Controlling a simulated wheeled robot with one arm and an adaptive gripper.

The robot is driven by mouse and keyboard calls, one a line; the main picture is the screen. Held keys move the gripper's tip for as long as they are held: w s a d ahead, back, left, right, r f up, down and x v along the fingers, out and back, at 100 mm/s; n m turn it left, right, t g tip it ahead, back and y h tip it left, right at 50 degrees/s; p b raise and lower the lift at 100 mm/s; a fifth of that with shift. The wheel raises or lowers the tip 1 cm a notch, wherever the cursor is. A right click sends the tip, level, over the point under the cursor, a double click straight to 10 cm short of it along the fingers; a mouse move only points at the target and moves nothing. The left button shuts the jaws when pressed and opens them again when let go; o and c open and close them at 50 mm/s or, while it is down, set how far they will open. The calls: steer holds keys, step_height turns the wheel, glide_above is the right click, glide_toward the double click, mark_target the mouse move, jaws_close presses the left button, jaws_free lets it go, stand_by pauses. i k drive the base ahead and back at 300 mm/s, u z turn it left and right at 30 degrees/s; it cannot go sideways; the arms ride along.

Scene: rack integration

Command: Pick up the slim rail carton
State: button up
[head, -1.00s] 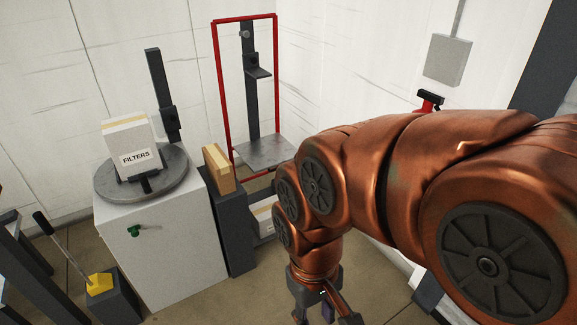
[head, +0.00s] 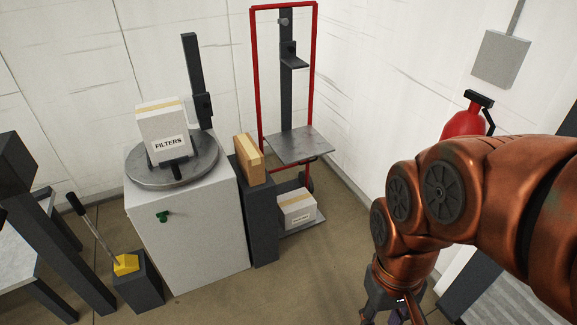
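The slim rail carton, a narrow tan box (head: 248,158), stands upright on top of a dark grey pedestal (head: 262,215), beside the white cabinet. My gripper (head: 392,318) is at the bottom edge of the head view, to the right of the pedestal and well apart from the carton. It points down and its fingertips are cut off by the frame, so I cannot tell how far it is open.
A white FILTERS box (head: 162,130) stands on a round grey turntable (head: 205,165) on the white cabinet (head: 195,240). A red-framed hand truck (head: 256,80) stands behind, with a carton (head: 297,207) low on it. A red extinguisher (head: 465,122) is at right. Floor is clear in the middle.

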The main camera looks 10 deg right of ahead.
mark_target(250, 160)
steer(key=z, duration=0.35)
steer(key=k, duration=0.3)
steer(key=u, duration=1.65)
steer(key=i, duration=1.95)
steer(key=z, duration=0.9)
steer(key=i, duration=0.25)
steer(key=z, duration=0.2)
